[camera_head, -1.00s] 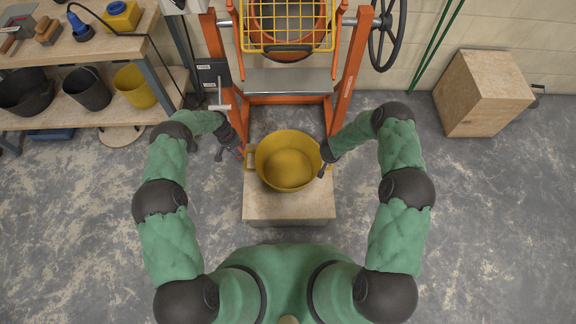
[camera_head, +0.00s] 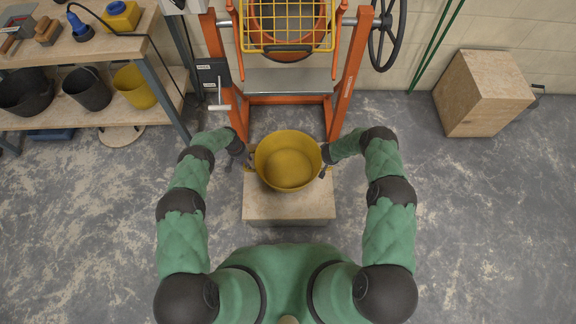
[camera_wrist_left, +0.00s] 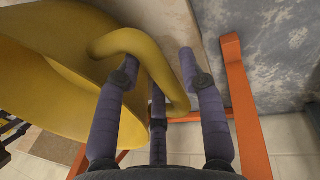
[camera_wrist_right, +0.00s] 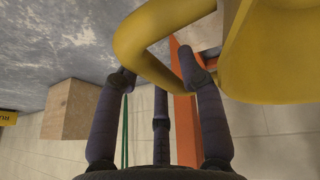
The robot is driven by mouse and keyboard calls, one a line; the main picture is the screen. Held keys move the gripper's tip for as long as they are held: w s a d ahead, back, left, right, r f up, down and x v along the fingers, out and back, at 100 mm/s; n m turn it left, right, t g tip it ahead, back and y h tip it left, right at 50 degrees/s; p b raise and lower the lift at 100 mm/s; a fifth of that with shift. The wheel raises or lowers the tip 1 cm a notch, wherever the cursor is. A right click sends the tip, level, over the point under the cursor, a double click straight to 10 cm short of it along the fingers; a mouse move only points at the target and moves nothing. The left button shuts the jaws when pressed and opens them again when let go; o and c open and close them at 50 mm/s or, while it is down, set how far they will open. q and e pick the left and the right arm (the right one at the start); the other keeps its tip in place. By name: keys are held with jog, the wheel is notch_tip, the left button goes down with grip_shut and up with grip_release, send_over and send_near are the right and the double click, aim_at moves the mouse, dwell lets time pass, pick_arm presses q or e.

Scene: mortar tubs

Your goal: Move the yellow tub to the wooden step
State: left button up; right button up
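The yellow tub (camera_head: 288,160) stands upright on a pale wooden block (camera_head: 289,207) in front of the orange-framed mixer. A second wooden block (camera_head: 480,92) stands on the floor at the far right; I cannot tell which block is called the step. My left gripper (camera_wrist_left: 158,66) is at the tub's left handle (camera_wrist_left: 130,38), fingers spread with the loop between them. My right gripper (camera_wrist_right: 156,70) is at the right handle (camera_wrist_right: 150,28), fingers also spread around the loop. Whether any finger touches a handle is unclear. In the head view both grippers are small beside the tub.
The mixer (camera_head: 288,82) with its yellow grille stands just behind the tub. A shelf bench (camera_head: 90,115) at the left holds black buckets and another yellow bucket (camera_head: 135,86). The floor (camera_head: 480,220) at the right is clear.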

pick_arm(q)
jog(key=shift+f, duration=0.1)
pick_arm(e)
jog(key=shift+f, duration=0.1)
pick_arm(q)
grip_shut()
pick_arm(e)
grip_shut()
jog(key=shift+w, duration=0.1)
